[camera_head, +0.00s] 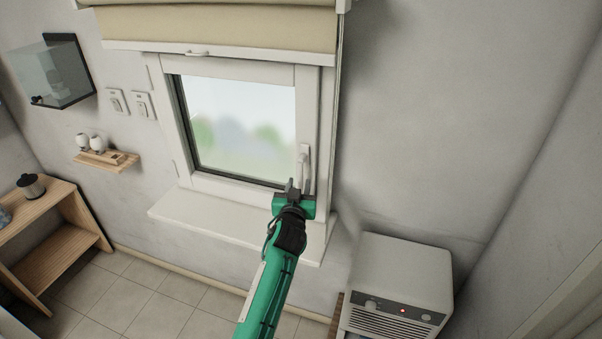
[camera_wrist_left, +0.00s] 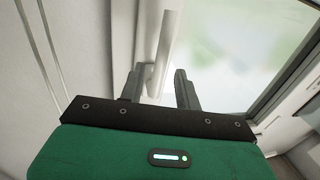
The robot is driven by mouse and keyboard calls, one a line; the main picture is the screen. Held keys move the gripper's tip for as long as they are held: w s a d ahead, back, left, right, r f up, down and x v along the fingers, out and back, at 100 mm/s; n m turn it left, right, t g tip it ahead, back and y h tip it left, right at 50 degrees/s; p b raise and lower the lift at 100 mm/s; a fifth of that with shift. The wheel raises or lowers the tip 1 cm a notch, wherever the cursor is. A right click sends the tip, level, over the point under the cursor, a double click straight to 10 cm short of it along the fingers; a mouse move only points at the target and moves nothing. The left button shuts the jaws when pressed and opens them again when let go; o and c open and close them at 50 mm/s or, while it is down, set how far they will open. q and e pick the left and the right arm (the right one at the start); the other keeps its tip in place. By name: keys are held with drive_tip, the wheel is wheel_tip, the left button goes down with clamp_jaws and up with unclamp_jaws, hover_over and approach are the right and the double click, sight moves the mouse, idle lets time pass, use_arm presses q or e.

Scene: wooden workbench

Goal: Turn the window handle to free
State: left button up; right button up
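The white window handle (camera_head: 304,163) is on the right side of the window frame, its grip roughly upright in the head view. In the left wrist view the handle (camera_wrist_left: 167,40) runs down toward the gap between my fingers. My left gripper (camera_head: 292,186) is at the handle's lower end, just below and left of it in the head view. In the left wrist view my left gripper (camera_wrist_left: 159,85) is open, its dark fingers apart with the handle's near end seen between them. I cannot tell whether they touch it. My right gripper is not in view.
The closed window (camera_head: 240,125) has a sill (camera_head: 215,220) jutting out below my left gripper. A rolled beige blind (camera_head: 220,25) hangs above. A white appliance (camera_head: 400,280) stands at lower right. A small shelf (camera_head: 105,161) is on the left wall. The wall right of the window is bare.

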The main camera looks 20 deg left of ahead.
sight(300, 178)
use_arm(q)
drive_tip(key=shift+w+a+p, duration=0.2)
drive_tip(key=shift+w, duration=0.9)
drive_tip(key=shift+w+a+p, duration=0.15)
drive_tip(key=shift+w+p, duration=0.05)
drive_tip(key=shift+w, duration=0.9)
drive_tip(key=shift+c, duration=0.3)
clamp_jaws()
